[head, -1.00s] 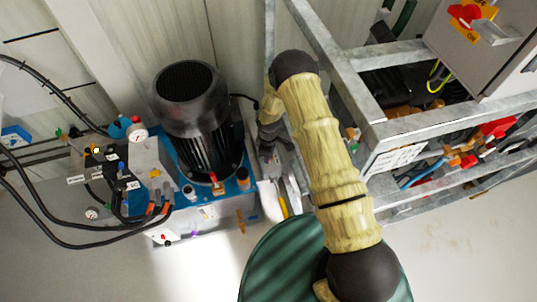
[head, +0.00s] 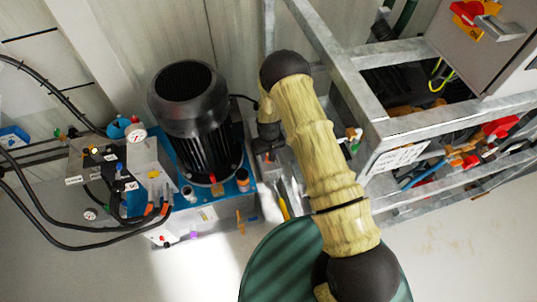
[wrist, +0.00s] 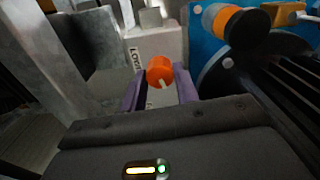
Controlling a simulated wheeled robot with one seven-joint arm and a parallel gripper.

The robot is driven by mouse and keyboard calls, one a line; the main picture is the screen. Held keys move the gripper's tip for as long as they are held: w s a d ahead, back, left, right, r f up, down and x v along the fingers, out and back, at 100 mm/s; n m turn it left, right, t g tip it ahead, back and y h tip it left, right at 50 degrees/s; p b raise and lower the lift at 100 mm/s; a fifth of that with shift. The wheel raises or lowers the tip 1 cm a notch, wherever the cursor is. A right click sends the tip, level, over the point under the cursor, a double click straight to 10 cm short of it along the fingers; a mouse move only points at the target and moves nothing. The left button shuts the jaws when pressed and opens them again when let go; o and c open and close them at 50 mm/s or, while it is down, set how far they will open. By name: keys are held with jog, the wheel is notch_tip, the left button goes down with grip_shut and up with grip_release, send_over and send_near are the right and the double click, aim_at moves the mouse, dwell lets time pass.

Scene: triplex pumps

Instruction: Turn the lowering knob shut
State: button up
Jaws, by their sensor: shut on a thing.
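The lowering knob (wrist: 159,69) is a small orange round knob with a white mark on its face, seen in the wrist view. A white plate behind it carries partly readable lettering. My gripper (wrist: 160,82) has its two purple fingers on either side of the knob, shut on it. In the head view my wrist (head: 267,138) is beside the black motor, and the knob and fingertips cannot be made out there.
The black motor (head: 187,100) stands on a blue pump unit (head: 205,215) at left, with hoses and a gauge (head: 135,133). A grey metal frame (head: 395,125) and cabinet (head: 490,50) are close on the right. In the wrist view, an orange-and-black fitting (wrist: 228,24) is right of the knob.

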jog(key=shift+m, duration=1.6)
jog(key=o, duration=1)
jog(key=shift+c, duration=0.2)
jog(key=shift+r, duration=0.1)
notch_tip(320, 180, up, 17)
jog(key=p, duration=0.1)
jog(key=shift+r, duration=0.1)
